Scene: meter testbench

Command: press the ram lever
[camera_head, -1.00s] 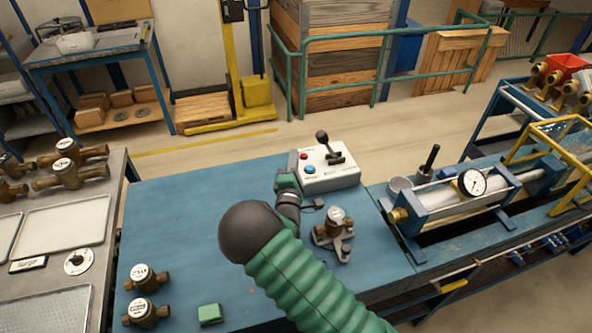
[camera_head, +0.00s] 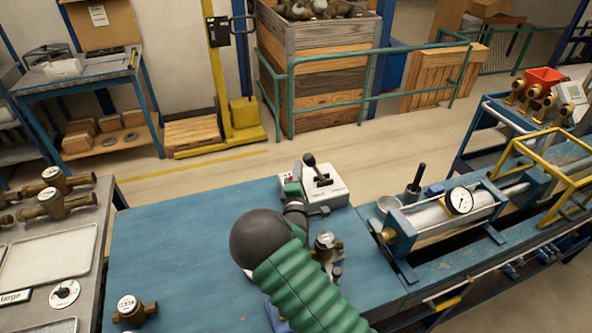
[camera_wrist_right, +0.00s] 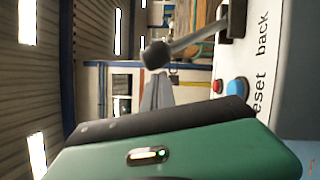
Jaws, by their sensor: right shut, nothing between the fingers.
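The black-knobbed lever (camera_head: 310,161) stands tilted on the light grey control box (camera_head: 326,194) at the back of the blue bench. In the right wrist view the lever (camera_wrist_right: 157,55) shows large, with a red button (camera_wrist_right: 218,86), a blue button (camera_wrist_right: 238,87) and the words "reset" and "back" on the box face. My right gripper (camera_head: 293,187) is shut and empty beside the left side of the box, just below the lever knob in the head view. Its green casing (camera_wrist_right: 180,152) fills the bottom of the wrist view. Contact with the lever is not visible. My left gripper is out of view.
A brass meter (camera_head: 326,246) stands right of my right forearm, partly hidden. The cylinder rig (camera_head: 440,214) with a dial gauge (camera_head: 459,200) and an upright black handle (camera_head: 419,177) is on the right. Another brass meter (camera_head: 131,309) sits front left.

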